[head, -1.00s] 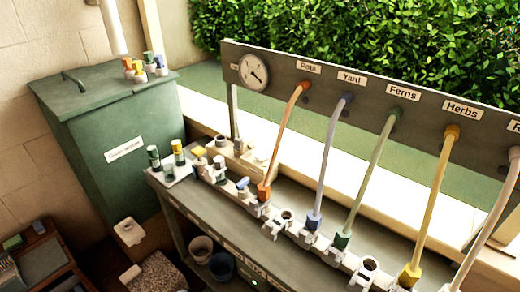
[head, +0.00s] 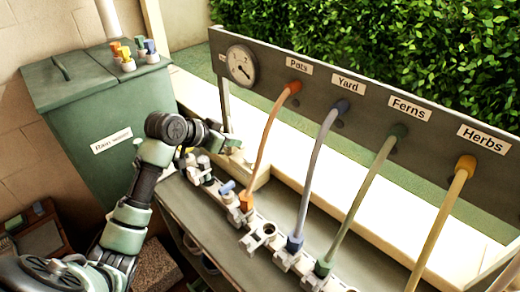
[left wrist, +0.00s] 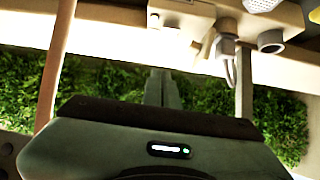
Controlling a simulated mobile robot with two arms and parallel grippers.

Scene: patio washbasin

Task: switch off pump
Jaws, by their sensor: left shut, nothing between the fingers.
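My left arm reaches in from the left in the head view. Its gripper (head: 230,142) is over the bench's far left end, beside the post under the gauge. In the left wrist view its fingers (left wrist: 163,88) are together, with nothing seen between them. A pale block (left wrist: 182,22) with pipe fittings lies beyond the fingertips; a gap shows between. I cannot tell whether this block is the pump, and no switch is clearly visible. The arm hides part of the bench end. My right gripper is not in view.
A gauge (head: 241,66) and labelled hoses hang from the grey board (head: 345,98). The orange hose (head: 264,150) is nearest the gripper. A row of fittings (head: 263,233) lines the bench. A green cabinet (head: 108,105) with several colored connectors stands left.

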